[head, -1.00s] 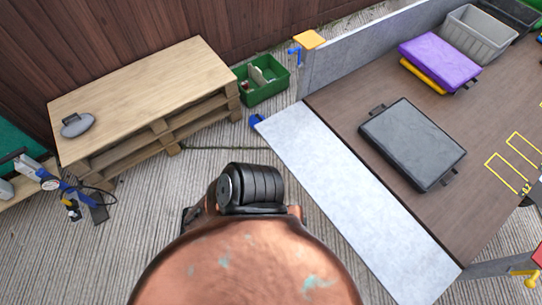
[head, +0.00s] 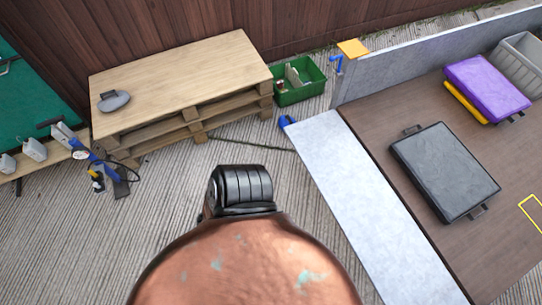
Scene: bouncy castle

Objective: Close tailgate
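The tailgate (head: 375,205) is a long pale grey metal panel along the near left edge of a brown trailer bed (head: 480,262). It is folded down and lies about flat, level with the bed. A blue latch piece (head: 287,121) shows at its far corner. A corner post with a yellow-orange cap (head: 353,49) and a blue latch (head: 336,64) stands at the end of the grey side wall (head: 440,48). Neither of my grippers is in view. My copper-coloured body part at the bottom centre hides the ground below it.
A black case (head: 445,170), a purple case (head: 487,88) and a grey crate (head: 522,62) lie on the bed. Stacked wooden pallets (head: 180,82) and a green box (head: 299,80) stand by the fence. A blue tool (head: 85,150) is at left.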

